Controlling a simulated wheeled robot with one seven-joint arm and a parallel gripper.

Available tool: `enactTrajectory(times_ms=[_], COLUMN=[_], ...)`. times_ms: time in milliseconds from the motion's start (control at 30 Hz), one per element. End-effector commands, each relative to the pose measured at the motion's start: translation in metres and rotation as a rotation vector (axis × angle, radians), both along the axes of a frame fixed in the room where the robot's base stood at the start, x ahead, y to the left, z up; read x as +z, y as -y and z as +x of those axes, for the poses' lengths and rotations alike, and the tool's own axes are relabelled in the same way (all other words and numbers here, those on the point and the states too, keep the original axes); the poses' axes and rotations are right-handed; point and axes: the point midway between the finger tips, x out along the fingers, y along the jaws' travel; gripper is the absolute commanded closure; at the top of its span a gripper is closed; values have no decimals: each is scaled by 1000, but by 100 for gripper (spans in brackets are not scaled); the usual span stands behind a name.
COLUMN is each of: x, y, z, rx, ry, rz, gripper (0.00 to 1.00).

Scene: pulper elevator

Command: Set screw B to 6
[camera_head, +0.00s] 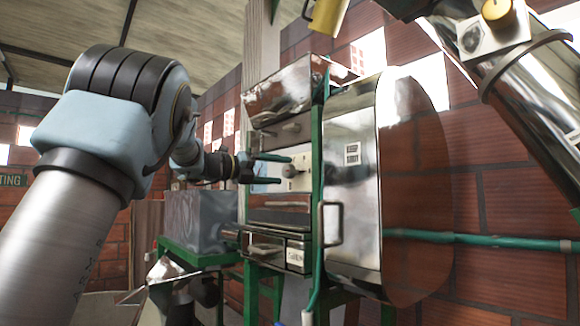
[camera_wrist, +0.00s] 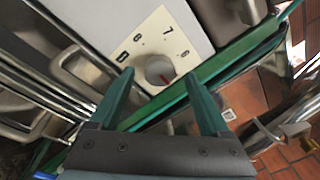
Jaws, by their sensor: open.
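A round grey knob (camera_wrist: 158,70) with a red pointer mark sits on a cream dial plate (camera_wrist: 150,35) in the wrist view. The plate carries printed digits; a 7 is clear, the others are tilted and hard to read. I see no letter naming the screw. The red mark points toward the lower right of the wrist picture. My gripper (camera_wrist: 158,76) is open, with a green finger on either side of the knob. Contact with it cannot be told. In the head view my gripper (camera_head: 284,169) reaches the knob (camera_head: 290,171) on the machine's front.
The steel machine has a large round drum cover (camera_head: 355,180) with a handle (camera_head: 331,223) right of the knob. A green frame post (camera_head: 318,170) stands close beside the dial. A grey box (camera_head: 200,220) is at left. A green pipe (camera_head: 480,240) runs along the brick wall.

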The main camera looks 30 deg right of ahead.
Motion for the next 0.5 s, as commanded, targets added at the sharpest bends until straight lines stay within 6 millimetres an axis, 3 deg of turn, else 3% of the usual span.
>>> enactTrajectory(times_ms=[200, 500], x=[2, 0], y=[31, 39], z=[2, 3], rx=[-1, 1], ry=[-1, -1], rz=[1, 0], gripper=[19, 19])
